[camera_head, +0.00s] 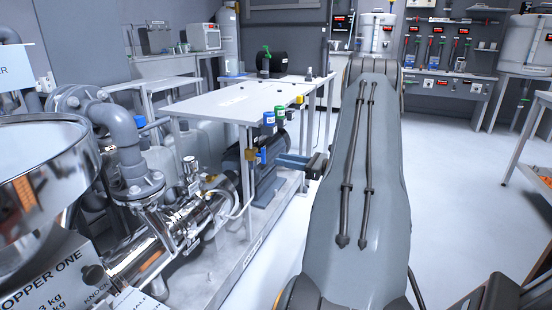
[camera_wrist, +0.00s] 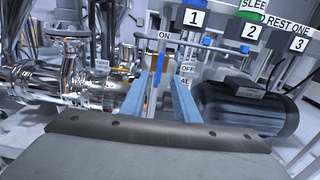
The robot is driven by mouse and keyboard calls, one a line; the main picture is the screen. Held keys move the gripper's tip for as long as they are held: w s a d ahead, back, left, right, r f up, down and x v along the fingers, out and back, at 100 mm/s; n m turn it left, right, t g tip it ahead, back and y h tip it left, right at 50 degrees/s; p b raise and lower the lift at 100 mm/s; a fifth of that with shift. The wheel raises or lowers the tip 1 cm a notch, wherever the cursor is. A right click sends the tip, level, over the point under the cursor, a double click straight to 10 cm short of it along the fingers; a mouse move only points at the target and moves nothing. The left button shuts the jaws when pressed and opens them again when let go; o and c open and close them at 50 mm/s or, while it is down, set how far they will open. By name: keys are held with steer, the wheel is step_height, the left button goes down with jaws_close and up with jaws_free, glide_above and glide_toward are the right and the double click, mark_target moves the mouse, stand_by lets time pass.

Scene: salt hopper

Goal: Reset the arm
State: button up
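My arm reaches forward in the head view. My gripper (camera_head: 277,157) is at its far end, at the left, beside the pump skid. Its two blue fingers point left towards a small yellow part (camera_head: 252,156) on the skid. In the wrist view my gripper (camera_wrist: 166,75) has its fingers apart with a clear gap between them. A yellow-orange part (camera_wrist: 158,54) shows in that gap, near plates reading "ON" (camera_wrist: 164,36) and "OFF" (camera_wrist: 187,69). I see nothing clamped; whether a finger touches the part cannot be told.
A dark motor (camera_wrist: 246,106) lies close right of the fingers, and shiny pipework (camera_wrist: 62,84) lies left. A white-topped table (camera_head: 215,102) stands over the skid. A steel hopper (camera_head: 42,165) is at near left. Open floor (camera_head: 455,190) lies right of my arm.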

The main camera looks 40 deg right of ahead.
steer(key=shift+s+d, duration=0.2)
steer(key=shift+s, duration=0.3)
